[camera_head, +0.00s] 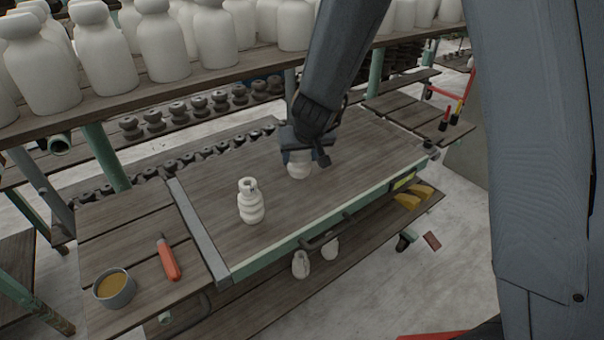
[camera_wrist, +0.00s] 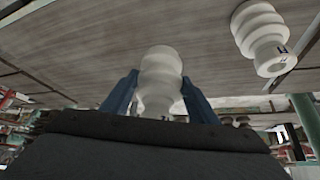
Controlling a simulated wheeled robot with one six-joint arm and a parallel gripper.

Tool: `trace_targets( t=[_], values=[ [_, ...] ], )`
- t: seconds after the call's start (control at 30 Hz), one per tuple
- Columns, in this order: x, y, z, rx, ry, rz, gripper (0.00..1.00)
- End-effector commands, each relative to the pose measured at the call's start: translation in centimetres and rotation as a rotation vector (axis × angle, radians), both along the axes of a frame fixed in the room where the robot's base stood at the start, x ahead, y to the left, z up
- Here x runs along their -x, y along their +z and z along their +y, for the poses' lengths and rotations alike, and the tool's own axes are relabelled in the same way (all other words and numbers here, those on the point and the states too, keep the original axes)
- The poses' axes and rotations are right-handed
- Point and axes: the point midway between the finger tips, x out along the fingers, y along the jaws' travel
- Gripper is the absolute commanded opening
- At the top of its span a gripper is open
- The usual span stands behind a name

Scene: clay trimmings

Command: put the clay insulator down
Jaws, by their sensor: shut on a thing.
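A white ribbed clay insulator (camera_wrist: 160,80) is between the two blue fingers of my gripper (camera_wrist: 162,90), which is shut on it. In the head view my gripper (camera_head: 298,157) points down over the wooden top of the green-framed cart (camera_head: 330,190), and the lower part of the held insulator (camera_head: 299,168) shows beneath it. Its upper part is hidden by the gripper. I cannot tell whether its base touches the wood. A second white insulator (camera_head: 250,202) stands upright on the cart top to the left; it also shows in the wrist view (camera_wrist: 262,40).
An orange-handled tool (camera_head: 168,258) and a bowl of tan contents (camera_head: 114,289) lie on the side board at left. A shelf (camera_head: 215,72) of large white pieces runs behind. White pieces (camera_head: 301,265) lie on the cart's lower shelf. The cart top right of my gripper is clear.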

Motion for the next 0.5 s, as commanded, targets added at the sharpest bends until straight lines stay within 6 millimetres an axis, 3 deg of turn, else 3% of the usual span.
trace_targets(
  t=[0.2, 0.5],
  values=[
    [-0.2, -3.0, 0.1, 0.0, 0.002, -0.003, 0.13],
    [-0.2, -4.4, -0.1, 0.0, -0.001, -0.003, 0.13]
  ],
)
